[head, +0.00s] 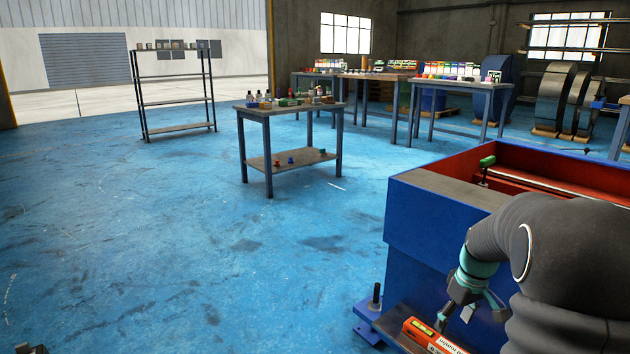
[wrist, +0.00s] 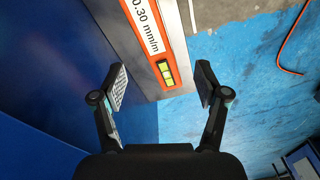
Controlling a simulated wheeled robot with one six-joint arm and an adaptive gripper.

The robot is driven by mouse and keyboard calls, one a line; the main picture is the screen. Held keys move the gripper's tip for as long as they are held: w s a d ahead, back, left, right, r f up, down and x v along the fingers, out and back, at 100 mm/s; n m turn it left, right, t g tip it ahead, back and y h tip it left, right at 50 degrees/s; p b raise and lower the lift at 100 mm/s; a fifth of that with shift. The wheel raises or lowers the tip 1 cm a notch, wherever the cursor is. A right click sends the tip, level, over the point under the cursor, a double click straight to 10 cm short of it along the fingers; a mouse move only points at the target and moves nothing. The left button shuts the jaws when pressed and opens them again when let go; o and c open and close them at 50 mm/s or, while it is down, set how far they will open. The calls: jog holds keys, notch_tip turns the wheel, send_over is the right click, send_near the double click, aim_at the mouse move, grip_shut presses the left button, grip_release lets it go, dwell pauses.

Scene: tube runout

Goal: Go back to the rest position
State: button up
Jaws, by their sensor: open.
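My gripper (head: 470,315) is at the lower right of the head view, beside the blue machine. In the wrist view, my gripper (wrist: 161,85) has its two fingers spread wide, with nothing held between them. An orange spirit level (head: 430,337) with a yellow vial lies just below my gripper. In the wrist view, the level (wrist: 166,76) shows its yellow vial and a white label reading "0.30 mm/m". Its end lies in the gap between the fingers in that view, apart from both. My arm hides part of the level in the head view.
The blue machine (head: 425,235) with a red inside stands close at the right. A small workbench (head: 290,112) with several items, a shelf rack (head: 175,100) and longer benches (head: 462,88) stand farther back. An orange hose (wrist: 288,50) lies on the floor.

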jog(key=s+a+r+m+t+p, duration=0.2)
jog(key=s+a+r+p, duration=0.3)
jog(key=s+a+r, duration=0.3)
jog(key=s+a+r+m+t+p, duration=0.2)
jog(key=s+a+r+p, duration=0.3)
jog(key=s+a+r, duration=0.4)
jog(key=s+r, duration=0.6)
jog(key=s, duration=0.2)
jog(key=shift+s+a+r+t+h+p, duration=0.2)
jog(key=shift+s+r+t+h+p, duration=0.1)
jog(key=shift+r+t+h+p, duration=0.1)
jog(key=shift+f, duration=0.1)
jog(key=shift+c, duration=0.3)
